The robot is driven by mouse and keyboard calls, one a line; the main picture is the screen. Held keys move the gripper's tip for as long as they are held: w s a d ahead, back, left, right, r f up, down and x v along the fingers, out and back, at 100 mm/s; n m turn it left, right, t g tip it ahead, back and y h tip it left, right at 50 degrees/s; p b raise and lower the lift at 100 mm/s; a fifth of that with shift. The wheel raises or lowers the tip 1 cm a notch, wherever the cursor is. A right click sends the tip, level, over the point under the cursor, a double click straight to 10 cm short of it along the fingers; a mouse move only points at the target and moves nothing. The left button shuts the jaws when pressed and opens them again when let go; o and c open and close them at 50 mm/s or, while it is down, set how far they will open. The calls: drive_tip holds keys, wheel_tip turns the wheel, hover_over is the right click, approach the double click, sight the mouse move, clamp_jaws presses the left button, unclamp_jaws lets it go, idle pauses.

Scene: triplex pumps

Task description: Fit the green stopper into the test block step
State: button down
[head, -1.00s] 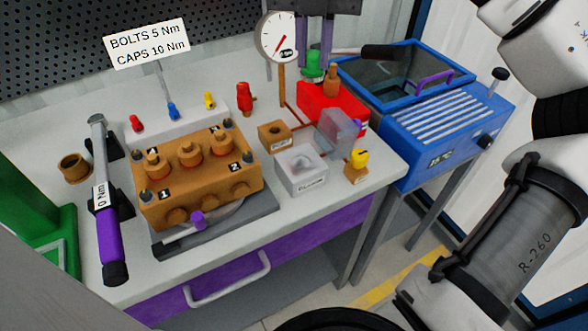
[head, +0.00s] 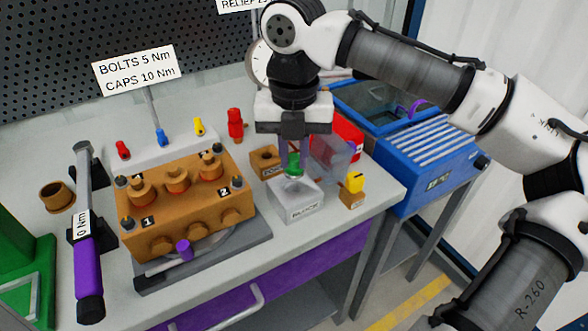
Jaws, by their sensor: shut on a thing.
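The green stopper (head: 294,161) is between the purple fingers of my gripper (head: 294,164), which is shut on it. The test block (head: 297,206) is a pale grey cube marked BLOCK near the front right of the bench. The stopper is upright over the block's top, at the round opening. A small light-coloured part shows under the green. I cannot tell whether its lower end is inside the opening or just above it. My gripper body hides what lies behind it.
An orange-brown pump (head: 185,205) stands left of the block. A small brown block (head: 266,158) is just behind it. A translucent box (head: 335,158) and a yellow-topped piece (head: 355,182) are close on the right. A blue bath (head: 425,150) stands beyond.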

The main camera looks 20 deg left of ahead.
sight(294, 167)
drive_tip(key=shift+f, duration=1.9)
drive_tip(key=shift+f, duration=0.15)
drive_tip(key=c, duration=1.3)
unclamp_jaws()
drive_tip(key=shift+c, duration=0.2)
wheel_tip(294, 167, up, 12)
drive_tip(key=shift+r, duration=0.2)
